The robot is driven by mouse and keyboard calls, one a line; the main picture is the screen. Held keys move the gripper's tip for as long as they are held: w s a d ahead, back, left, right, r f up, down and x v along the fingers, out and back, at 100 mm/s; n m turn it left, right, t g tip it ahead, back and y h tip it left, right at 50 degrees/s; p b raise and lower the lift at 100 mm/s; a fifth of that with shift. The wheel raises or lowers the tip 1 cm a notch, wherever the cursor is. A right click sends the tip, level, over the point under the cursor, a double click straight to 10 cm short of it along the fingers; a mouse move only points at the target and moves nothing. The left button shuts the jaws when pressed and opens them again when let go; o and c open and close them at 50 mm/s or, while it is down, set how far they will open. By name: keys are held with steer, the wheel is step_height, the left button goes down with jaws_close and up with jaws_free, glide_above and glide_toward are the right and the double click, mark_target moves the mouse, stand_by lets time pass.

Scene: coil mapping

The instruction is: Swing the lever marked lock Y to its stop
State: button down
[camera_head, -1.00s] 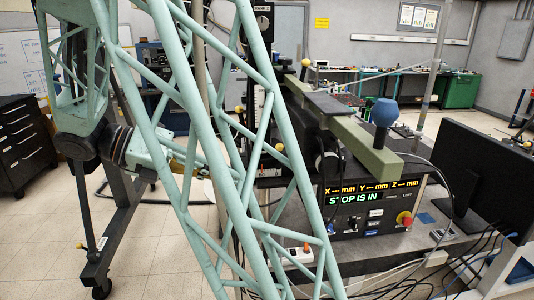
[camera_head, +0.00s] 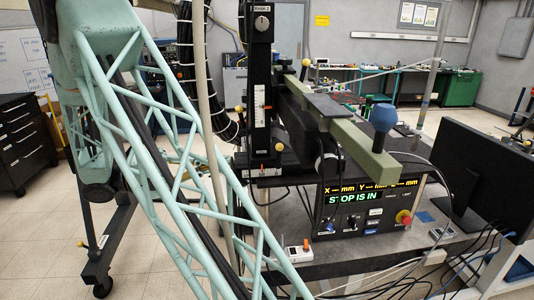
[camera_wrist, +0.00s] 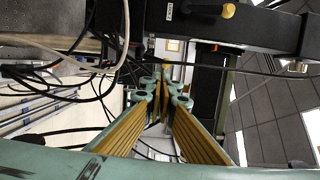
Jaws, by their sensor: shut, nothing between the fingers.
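I cannot tell for sure which lever is lock Y. In the wrist view a yellow knob (camera_wrist: 228,10) sits on a black bar (camera_wrist: 245,33) at the top, near a small white label (camera_wrist: 170,11) too small to read. My gripper (camera_wrist: 162,88) is shut and empty, pointing toward that bar and apart from the yellow knob. In the head view small yellow knobs (camera_head: 306,62) and an orange tip (camera_head: 279,147) show around the black column (camera_head: 260,85) and green beam (camera_head: 350,137).
A control box (camera_head: 365,205) reads "STOP IS IN" and has a red button (camera_head: 403,217). A blue ball (camera_head: 383,117) tops the green beam. A dark monitor (camera_head: 480,175) stands at right. Loose cables cross the bench and the wrist view.

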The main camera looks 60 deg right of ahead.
mark_target(279, 156)
steer(key=shift+w+d+f, duration=0.15)
steer(key=shift+w+d, duration=0.05)
steer(key=shift+w, duration=0.15)
stand_by(0.3)
steer(key=b+x, duration=0.2)
steer(key=x, duration=1.2)
stand_by(0.4)
